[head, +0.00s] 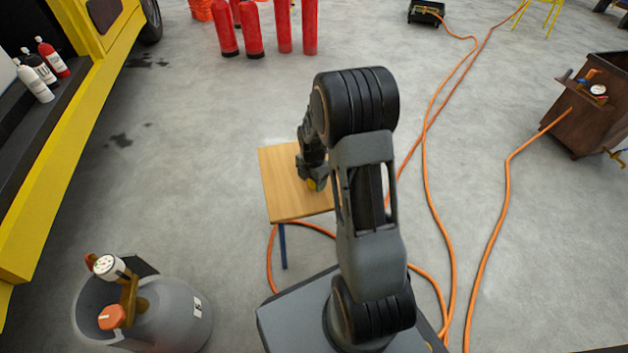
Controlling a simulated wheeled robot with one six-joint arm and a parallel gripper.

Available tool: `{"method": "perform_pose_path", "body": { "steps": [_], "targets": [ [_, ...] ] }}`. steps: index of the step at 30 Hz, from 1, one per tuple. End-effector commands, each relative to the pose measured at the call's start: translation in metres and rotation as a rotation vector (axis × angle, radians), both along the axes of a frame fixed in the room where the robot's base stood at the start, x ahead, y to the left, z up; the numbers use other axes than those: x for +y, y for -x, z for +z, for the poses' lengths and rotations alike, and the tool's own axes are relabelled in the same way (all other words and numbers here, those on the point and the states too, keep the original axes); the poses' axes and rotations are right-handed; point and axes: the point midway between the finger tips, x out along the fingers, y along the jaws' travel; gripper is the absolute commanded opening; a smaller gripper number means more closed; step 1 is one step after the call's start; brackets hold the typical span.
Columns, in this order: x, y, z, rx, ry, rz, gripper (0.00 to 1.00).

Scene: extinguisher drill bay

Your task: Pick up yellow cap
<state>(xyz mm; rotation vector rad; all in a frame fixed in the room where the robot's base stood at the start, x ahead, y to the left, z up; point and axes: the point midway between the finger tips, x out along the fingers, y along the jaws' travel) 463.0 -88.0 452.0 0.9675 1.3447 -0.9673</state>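The yellow cap (312,184) is a small yellow spot at the wooden table top (277,190), at the tip of my gripper (313,180). My gripper points down over the table and is right at the cap. My arm covers the table's right part. The fingers are dark and small here, and I cannot tell whether they are open or shut on the cap. I also cannot tell whether the cap rests on the table or is held just above it.
A grey cylinder (170,318) with a gauge stands at lower left. Orange hoses (428,190) run over the floor on the right, near a brown cart (585,115). Red extinguishers (283,25) stand behind. A yellow vehicle (60,150) borders the left. Floor left of the table is clear.

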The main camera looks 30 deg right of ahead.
Motion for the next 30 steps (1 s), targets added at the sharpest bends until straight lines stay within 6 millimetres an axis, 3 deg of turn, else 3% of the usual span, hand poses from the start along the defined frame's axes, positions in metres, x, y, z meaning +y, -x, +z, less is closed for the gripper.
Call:
{"method": "perform_pose_path", "body": {
  "steps": [2,15,24,30],
  "targets": [
    [0.000,0.000,0.000,0.000,0.000,0.000,0.55],
    [0.000,0.000,0.000,0.000,0.000,0.000,0.12],
    [0.000,0.000,0.002,0.000,0.000,0.000,0.11],
    [0.000,0.000,0.019,-0.001,0.001,0.000,0.11]
  ]
}}
